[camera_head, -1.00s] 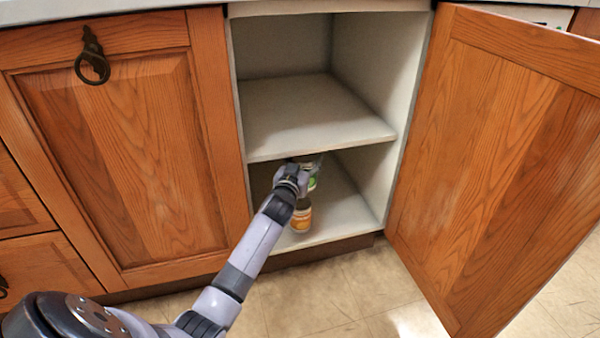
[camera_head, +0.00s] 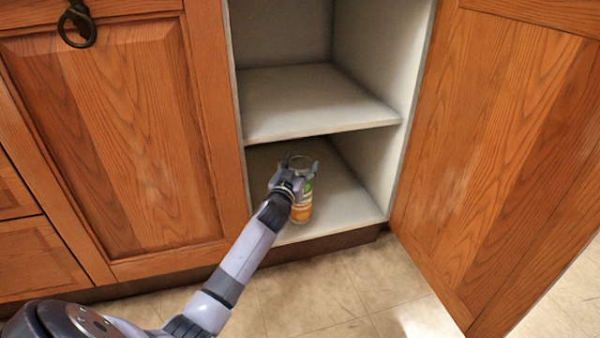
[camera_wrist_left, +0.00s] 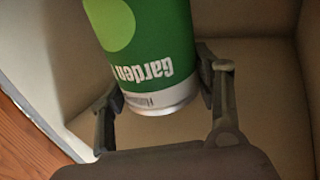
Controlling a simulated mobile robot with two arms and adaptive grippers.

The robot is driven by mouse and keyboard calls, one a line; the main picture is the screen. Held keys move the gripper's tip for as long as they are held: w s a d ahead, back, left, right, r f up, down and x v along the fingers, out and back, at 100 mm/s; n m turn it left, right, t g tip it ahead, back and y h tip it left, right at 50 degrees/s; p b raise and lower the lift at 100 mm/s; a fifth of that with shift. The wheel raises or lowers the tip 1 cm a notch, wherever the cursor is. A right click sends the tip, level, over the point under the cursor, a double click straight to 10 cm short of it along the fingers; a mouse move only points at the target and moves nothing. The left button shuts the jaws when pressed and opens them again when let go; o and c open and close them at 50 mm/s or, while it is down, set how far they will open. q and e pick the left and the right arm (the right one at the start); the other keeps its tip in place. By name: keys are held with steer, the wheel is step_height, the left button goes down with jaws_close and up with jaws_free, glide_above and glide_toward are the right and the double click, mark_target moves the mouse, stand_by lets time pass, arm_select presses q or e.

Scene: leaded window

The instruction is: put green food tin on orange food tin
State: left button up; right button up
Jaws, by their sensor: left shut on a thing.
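The green food tin (camera_head: 308,184) is in the lower compartment of the open cabinet. My left gripper (camera_head: 300,168) is shut on it. In the left wrist view the green tin (camera_wrist_left: 150,50) fills the space between the two fingers (camera_wrist_left: 160,98), its lettering upside down in the picture. The orange food tin (camera_head: 301,213) stands on the cabinet's bottom board, directly below the green tin. In the head view no gap shows between the two tins; I cannot tell whether they touch. The orange tin does not show in the left wrist view. My right gripper is not in view.
The middle shelf (camera_head: 312,103) lies just above the gripper and is bare. The bottom board (camera_head: 345,207) is clear to the right of the tins. The open door (camera_head: 510,150) stands at the right, and a closed door (camera_head: 125,140) is at the left.

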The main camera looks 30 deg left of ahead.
arm_select(q)
steer(key=shift+r, duration=0.15)
steer(key=shift+f, duration=0.2)
steer(key=o, duration=1.6)
